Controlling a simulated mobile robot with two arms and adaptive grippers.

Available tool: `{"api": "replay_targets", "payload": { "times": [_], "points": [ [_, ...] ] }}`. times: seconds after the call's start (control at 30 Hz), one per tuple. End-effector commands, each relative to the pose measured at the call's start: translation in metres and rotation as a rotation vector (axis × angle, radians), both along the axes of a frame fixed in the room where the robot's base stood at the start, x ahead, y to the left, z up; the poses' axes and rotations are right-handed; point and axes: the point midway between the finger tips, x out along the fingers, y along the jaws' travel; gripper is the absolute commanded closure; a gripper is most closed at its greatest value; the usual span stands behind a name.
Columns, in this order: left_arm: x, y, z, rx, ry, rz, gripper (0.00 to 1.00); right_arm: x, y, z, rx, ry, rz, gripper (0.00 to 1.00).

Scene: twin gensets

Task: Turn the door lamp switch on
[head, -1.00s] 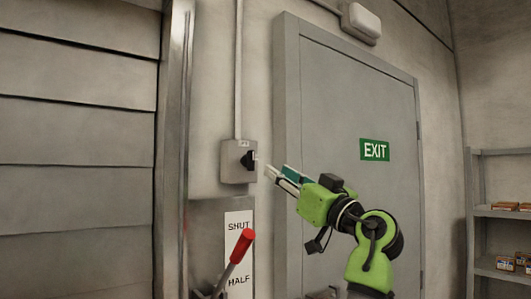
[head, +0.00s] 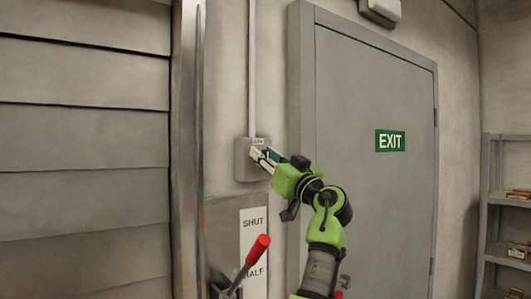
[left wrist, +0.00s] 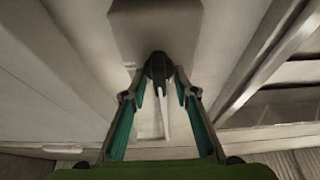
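The door lamp switch is a grey wall box (head: 243,165) left of the door, with a small label on top too small to read surely. In the left wrist view its black knob (left wrist: 158,66) sits between my left fingertips, with a pale stripe running from it. My left gripper (head: 262,156) is at the box front and hides the knob in the head view. Its fingers (left wrist: 161,82) are apart on either side of the knob; firm contact cannot be made out. The white lamp (head: 381,10) above the door looks unlit. My right gripper is not in view.
A lever with a red handle (head: 258,250) stands below the switch, beside a white SHUT/HALF label (head: 253,226). A metal post (head: 188,150) and slatted shutter (head: 85,130) are to the left. A grey door (head: 350,120) with an EXIT sign and a shelf (head: 486,200) are to the right.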

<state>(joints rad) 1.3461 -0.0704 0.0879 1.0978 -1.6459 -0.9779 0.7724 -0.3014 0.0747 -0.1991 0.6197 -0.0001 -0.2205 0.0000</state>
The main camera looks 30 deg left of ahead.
Motion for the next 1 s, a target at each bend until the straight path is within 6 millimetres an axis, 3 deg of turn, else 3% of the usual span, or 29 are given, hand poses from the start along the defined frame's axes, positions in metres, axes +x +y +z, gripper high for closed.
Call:
{"api": "replay_targets", "payload": {
  "times": [0.13,0.23,0.67,1.0],
  "points": [
    [0.0,0.0,0.0,0.0,0.0,0.0,0.76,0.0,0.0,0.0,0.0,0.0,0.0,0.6],
    [0.0,0.0,0.0,0.0,0.0,0.0,1.0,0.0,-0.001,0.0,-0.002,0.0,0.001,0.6],
    [0.0,-0.001,-0.001,0.017,0.035,0.0,1.0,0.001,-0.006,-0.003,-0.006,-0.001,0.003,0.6],
    [0.002,-0.002,0.0,0.103,0.235,-0.001,1.0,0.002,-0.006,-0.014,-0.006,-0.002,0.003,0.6]
  ]
}}
